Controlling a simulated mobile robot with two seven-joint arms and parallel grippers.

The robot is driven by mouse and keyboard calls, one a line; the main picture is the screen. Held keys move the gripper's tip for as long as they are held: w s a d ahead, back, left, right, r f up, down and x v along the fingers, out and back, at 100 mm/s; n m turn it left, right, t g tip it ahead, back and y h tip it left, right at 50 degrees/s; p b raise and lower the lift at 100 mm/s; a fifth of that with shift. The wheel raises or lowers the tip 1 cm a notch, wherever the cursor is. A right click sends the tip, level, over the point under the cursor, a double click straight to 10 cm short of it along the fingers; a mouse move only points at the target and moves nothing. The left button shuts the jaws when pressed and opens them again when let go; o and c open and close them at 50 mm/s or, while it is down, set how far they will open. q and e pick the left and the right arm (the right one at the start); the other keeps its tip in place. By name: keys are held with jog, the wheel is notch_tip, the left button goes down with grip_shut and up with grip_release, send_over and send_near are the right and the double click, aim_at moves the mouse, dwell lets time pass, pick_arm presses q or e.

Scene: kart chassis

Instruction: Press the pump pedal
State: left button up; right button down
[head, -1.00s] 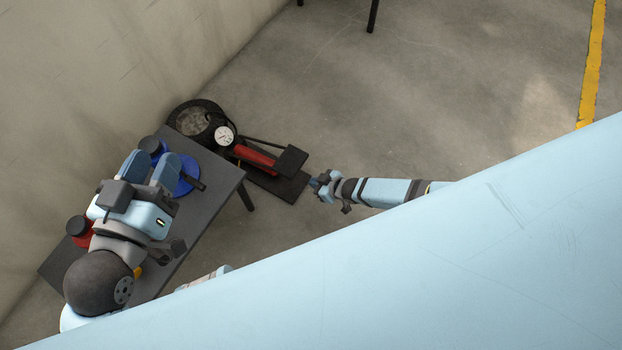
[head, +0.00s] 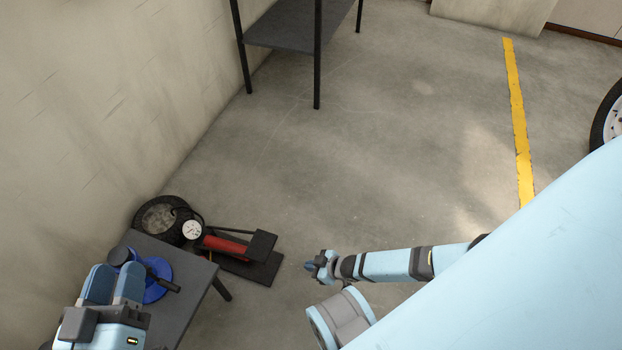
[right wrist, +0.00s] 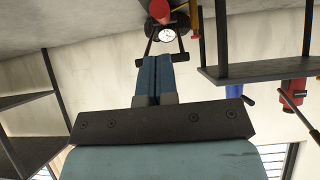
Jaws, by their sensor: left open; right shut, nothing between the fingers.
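The foot pump stands on the floor, with a red cylinder (head: 222,244), a white round gauge (head: 192,229) and a black pedal (head: 263,243) raised over its dark base plate (head: 262,271). My right gripper (head: 310,265) is shut and empty, to the right of the pedal and apart from the base plate. In the right wrist view, its blue fingers (right wrist: 154,60) point towards the pump, whose gauge (right wrist: 167,35) and red cylinder (right wrist: 160,10) show beyond the tips. Contact cannot be told there. My left gripper (head: 113,268) is open and empty above the small table.
A dark table (head: 196,300) stands left of the pump, with a blue round thing (head: 156,290) on it. A wheel (head: 140,219) lies by the wall behind the pump. A dark rack (head: 285,30) stands at the back. The floor in the middle is clear.

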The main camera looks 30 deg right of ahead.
aim_at(263, 258)
pick_arm(q)
jog(key=shift+f+g+b, duration=0.3)
jog(key=shift+f, duration=0.15)
pick_arm(e)
jog(key=w+a+r, duration=0.1)
jog(key=a+r, duration=0.2)
jog(key=r, duration=0.3)
jog(key=w+a+r+g, duration=0.1)
jog(key=w+a+r, duration=0.1)
jog(key=r, duration=0.5)
jog(key=shift+w+a+h, duration=0.2)
jog(key=shift+a+h, duration=0.1)
jog(key=shift+a, duration=0.2)
pick_arm(q)
jog(key=shift+f, duration=0.1)
